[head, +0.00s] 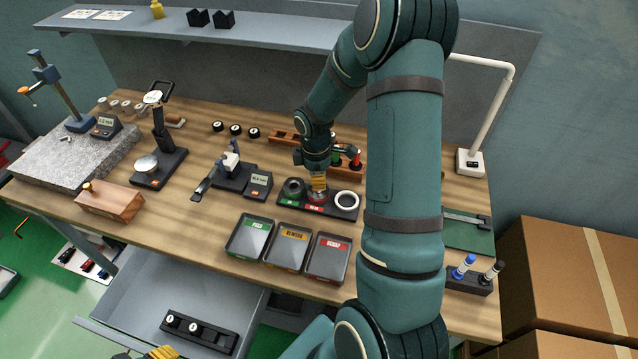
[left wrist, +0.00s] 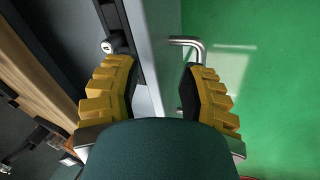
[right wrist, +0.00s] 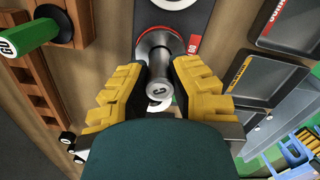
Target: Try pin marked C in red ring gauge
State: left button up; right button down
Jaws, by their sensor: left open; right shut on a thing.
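The pin marked C (right wrist: 156,88) is a grey cylinder with the letter on its end. My right gripper (right wrist: 158,74) is shut on it. In the head view my right gripper (head: 319,184) points down over the red ring gauge (head: 318,198), the middle one on a black base (head: 283,203). In the right wrist view the pin's far end meets a dark grey ring (right wrist: 158,40) beside a red label; how deep it sits I cannot tell. My left gripper (left wrist: 160,95) is open and empty, near a drawer handle (left wrist: 187,42).
A green-marked ring (head: 293,187) and a white ring (head: 347,200) flank the red one. Three labelled trays (head: 288,249) stand in front. A rack (head: 285,138) with green and red handled gauges is behind. The open drawer (head: 150,290) holds a black pin rack (head: 200,331).

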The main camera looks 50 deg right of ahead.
jog(key=shift+s+a+f, duration=0.1)
jog(key=shift+f, duration=0.2)
dwell(1.0)
jog(key=shift+r+p, duration=0.35)
jog(key=shift+r, duration=0.4)
jog(key=shift+r+p, duration=0.7)
jog(key=shift+r, duration=0.2)
jog(key=shift+r+p, duration=1.85)
jog(key=shift+r, duration=0.65)
jog(key=shift+f, duration=0.1)
